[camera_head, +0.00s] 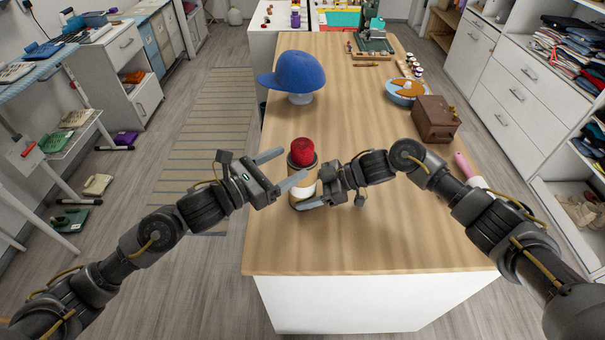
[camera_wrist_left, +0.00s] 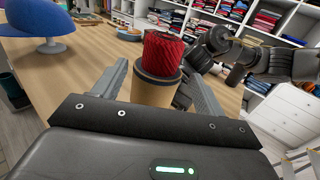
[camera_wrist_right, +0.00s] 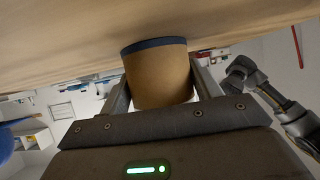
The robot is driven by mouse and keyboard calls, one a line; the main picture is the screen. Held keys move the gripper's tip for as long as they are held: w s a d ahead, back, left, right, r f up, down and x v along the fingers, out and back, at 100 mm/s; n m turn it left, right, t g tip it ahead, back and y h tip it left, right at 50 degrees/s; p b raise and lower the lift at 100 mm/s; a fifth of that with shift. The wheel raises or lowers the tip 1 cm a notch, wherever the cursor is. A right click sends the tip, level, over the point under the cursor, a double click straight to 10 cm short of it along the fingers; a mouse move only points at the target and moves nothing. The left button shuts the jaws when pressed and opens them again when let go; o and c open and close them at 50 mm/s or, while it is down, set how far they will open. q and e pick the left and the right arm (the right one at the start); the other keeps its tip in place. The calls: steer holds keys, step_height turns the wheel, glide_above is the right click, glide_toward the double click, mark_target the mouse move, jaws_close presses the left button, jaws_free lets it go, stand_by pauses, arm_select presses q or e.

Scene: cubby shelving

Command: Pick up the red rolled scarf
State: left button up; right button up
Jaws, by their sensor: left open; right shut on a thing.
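The red rolled scarf (camera_head: 302,150) sits upright in the top of a tan cylindrical container (camera_head: 296,168) on the wooden table. In the left wrist view, the scarf (camera_wrist_left: 163,54) stands above the container's dark rim. My left gripper (camera_head: 282,170) is open on the container's left side, its fingers pointing toward it; it is not holding the scarf. My right gripper (camera_head: 317,188) is shut on the container from the right, low down. In the right wrist view, the container (camera_wrist_right: 159,78) fills the space between the fingers, and the scarf is hidden.
A blue cap (camera_head: 298,72) on a stand is farther back on the table (camera_head: 345,245). A brown box (camera_head: 434,119), a blue bowl (camera_head: 404,92) and a pink roll (camera_head: 465,165) lie along the right side. The table's front is clear.

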arm_select(q)
steer(key=shift+w+d+r, duration=0.2)
steer(key=shift+w+d, duration=0.1)
steer(key=shift+d, duration=0.1)
steer(key=x, duration=0.4)
steer(key=shift+w+d+r, duration=0.1)
steer(key=shift+d+r, duration=0.05)
steer(key=shift+d, duration=0.05)
steer(key=c, duration=1.4)
